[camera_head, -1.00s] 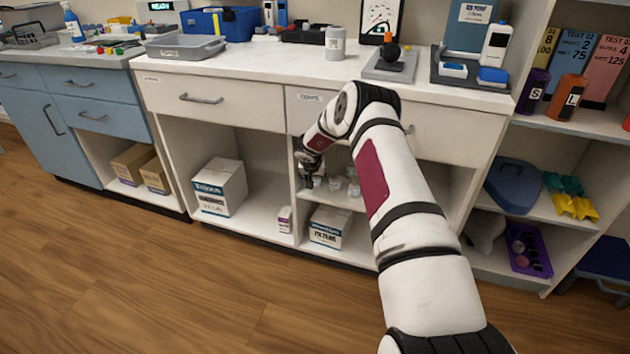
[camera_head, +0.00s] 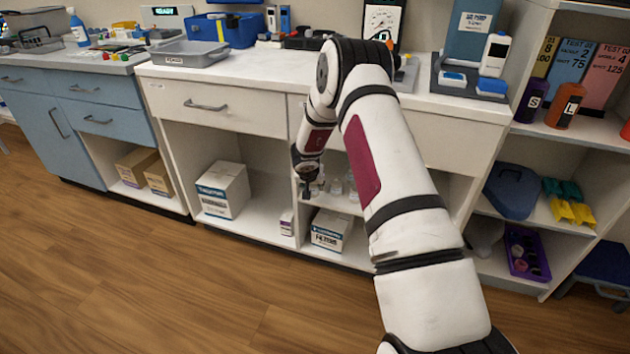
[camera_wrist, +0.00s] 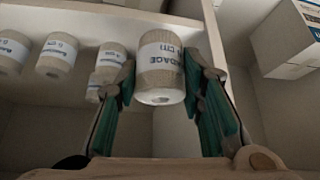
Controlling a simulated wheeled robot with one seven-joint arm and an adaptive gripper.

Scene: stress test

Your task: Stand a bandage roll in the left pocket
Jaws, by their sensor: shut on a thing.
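My gripper (camera_wrist: 160,85) is shut on a bandage roll (camera_wrist: 160,65), a beige cylinder with a white band lettered in blue. The roll sits between the two green-lined fingers, its round end toward the wrist camera. In the head view my gripper (camera_head: 306,188) is at the front of the small middle shelf, and the held roll is too small to make out. Several similar rolls (camera_wrist: 57,55) stand to the left in the wrist view; they also show on the shelf in the head view (camera_head: 336,186). I cannot identify the left pocket in either view.
A larger carton (camera_head: 222,189) is in the bay to the left. The counter above holds a grey tray (camera_head: 188,60) and a dark tray (camera_head: 470,91). The floor in front is clear.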

